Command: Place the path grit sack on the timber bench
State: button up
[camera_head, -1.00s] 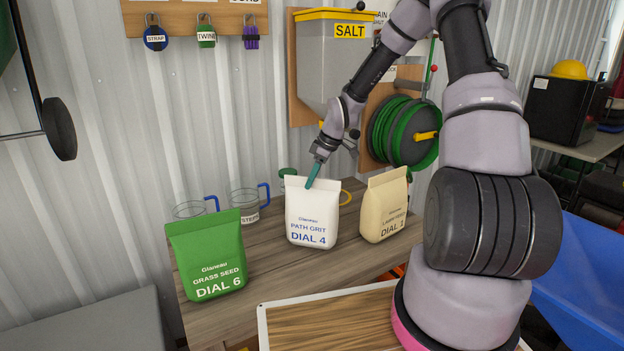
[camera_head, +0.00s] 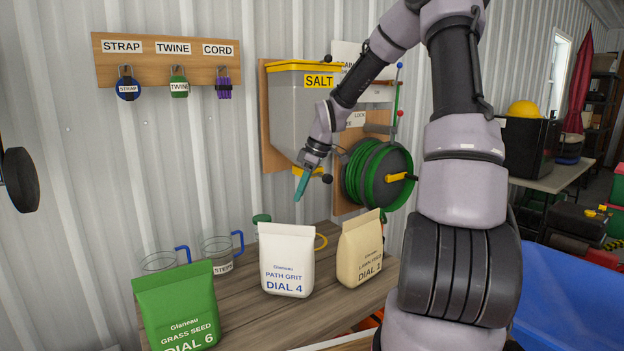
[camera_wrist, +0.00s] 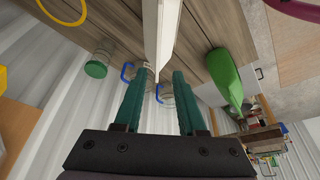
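The white path grit sack (camera_head: 287,270), labelled DIAL 4, stands upright on the timber bench (camera_head: 237,305). My gripper (camera_head: 299,200) is just above the sack's top edge, pointing down, and looks apart from it. In the wrist view the two teal fingers of my gripper (camera_wrist: 162,74) are spread with nothing held between them. The sack (camera_wrist: 160,30) shows there edge-on, as a pale strip beyond the fingertips.
The green grass seed sack (camera_head: 177,308) stands left and the tan lawn feed sack (camera_head: 360,250) right of the path grit. Handled jars (camera_head: 222,257) stand behind. A salt hopper (camera_head: 300,105) and green hose reel (camera_head: 375,172) hang on the wall. A blue container (camera_head: 565,300) is at right.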

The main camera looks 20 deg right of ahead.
jog(key=s+r+m+t, duration=0.2)
jog(key=s+r+m, duration=0.6)
jog(key=s, duration=0.5)
jog(key=s+d+r+m+t+h, duration=0.1)
jog(key=s+r+m+t, duration=0.2)
jog(key=s+r+m, duration=0.5)
jog(key=s+r, duration=0.4)
jog(key=s, duration=0.2)
jog(key=shift+s+d+r+h, duration=0.25)
jog(key=shift+s+r+h, duration=0.05)
